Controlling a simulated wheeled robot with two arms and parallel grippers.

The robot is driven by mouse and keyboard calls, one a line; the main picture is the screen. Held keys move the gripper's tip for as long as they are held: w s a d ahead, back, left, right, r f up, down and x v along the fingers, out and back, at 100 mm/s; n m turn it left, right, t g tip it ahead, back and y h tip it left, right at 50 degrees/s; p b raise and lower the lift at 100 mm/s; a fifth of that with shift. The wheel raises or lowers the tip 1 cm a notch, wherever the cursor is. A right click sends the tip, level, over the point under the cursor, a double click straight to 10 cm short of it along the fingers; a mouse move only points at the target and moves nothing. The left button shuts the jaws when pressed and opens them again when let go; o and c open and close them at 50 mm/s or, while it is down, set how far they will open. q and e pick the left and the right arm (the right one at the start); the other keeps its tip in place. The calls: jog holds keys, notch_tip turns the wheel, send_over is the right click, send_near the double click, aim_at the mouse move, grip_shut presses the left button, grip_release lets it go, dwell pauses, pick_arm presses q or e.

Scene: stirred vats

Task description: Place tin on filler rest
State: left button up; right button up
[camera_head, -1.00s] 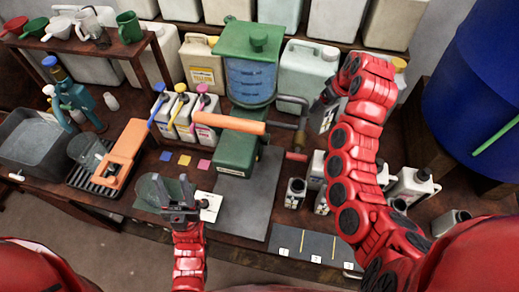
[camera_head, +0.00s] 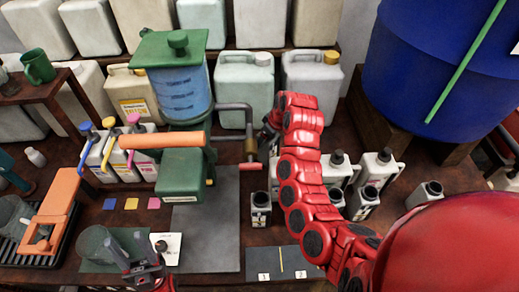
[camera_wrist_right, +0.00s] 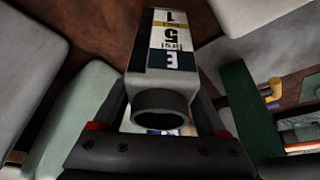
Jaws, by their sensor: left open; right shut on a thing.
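My right gripper (camera_wrist_right: 150,130) is shut on a white tin (camera_wrist_right: 167,85) with a dark round neck and a label that reads upside down. In the head view, the red right arm reaches to the right of the green filler (camera_head: 182,172) with its blue tank (camera_head: 183,95); the held tin is hidden there. A grey pipe and a red-ended crank (camera_head: 250,166) stick out of the filler's right side. I cannot tell which part is the filler rest. My left gripper (camera_head: 140,258) is open and empty near the bench's front edge, by a dark green mat.
Several small white tins (camera_head: 260,208) stand near and right of my right arm. A numbered dark mat (camera_head: 280,264) lies at the front. Large pale jugs (camera_head: 243,85) line the back. A blue drum (camera_head: 425,60) stands at the right. The grey plate (camera_head: 207,235) before the filler is bare.

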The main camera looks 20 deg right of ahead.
aim_at(265, 149)
jog(key=shift+f+p, duration=0.6)
jog(key=shift+f, duration=2.1)
jog(key=shift+f, duration=0.2)
jog(key=o, duration=1.3)
jog(key=shift+o, duration=0.2)
jog(key=shift+r, duration=0.1)
